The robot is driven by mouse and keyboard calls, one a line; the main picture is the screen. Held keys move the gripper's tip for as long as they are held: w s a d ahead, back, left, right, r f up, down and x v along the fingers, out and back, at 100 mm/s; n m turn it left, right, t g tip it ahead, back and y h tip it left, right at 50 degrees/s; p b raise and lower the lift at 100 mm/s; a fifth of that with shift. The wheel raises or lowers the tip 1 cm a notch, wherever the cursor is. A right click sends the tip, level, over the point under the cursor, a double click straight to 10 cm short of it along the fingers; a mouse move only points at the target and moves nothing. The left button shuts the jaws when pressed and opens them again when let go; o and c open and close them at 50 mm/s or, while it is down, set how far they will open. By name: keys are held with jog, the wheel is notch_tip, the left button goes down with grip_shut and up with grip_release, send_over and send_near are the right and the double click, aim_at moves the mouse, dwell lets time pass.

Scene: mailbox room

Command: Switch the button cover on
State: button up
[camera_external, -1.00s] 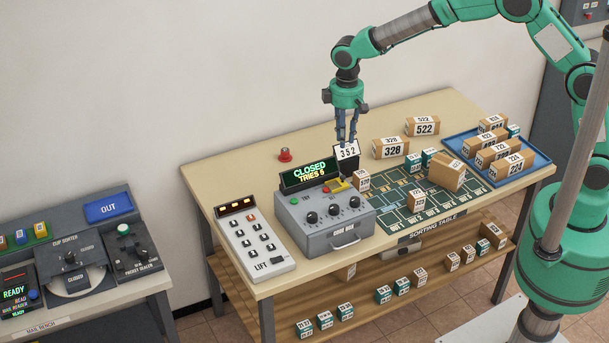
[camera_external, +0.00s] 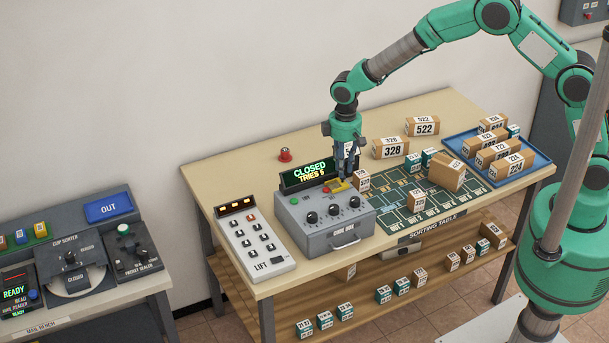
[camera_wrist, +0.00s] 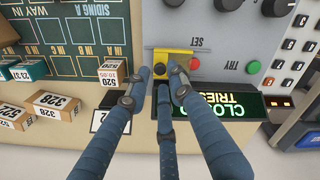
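The yellow cover (camera_external: 338,186) sits on top of the grey control box (camera_external: 355,222), near its back right corner, just behind the dials. In the wrist view the yellow cover (camera_wrist: 172,54) is near the middle, beside the word SET. My gripper (camera_external: 348,170) points down just behind and above the cover. In the wrist view its blue fingers (camera_wrist: 161,75) are spread, with tips at the near edge of the cover and a small dark knob close between them. Contact cannot be told. The fingers hide part of the cover.
A CLOSED / TRIES display (camera_external: 309,174) stands along the box's back edge, close to the fingers. A numbered card (camera_wrist: 98,121) and a small parcel (camera_external: 362,180) are also close. A keypad (camera_external: 256,246) lies left. Parcels (camera_external: 391,148) stand right and behind. The table's back left is mostly clear.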

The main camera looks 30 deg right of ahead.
jog(key=shift+f, duration=1.2)
grip_shut()
jog(key=shift+d, duration=1)
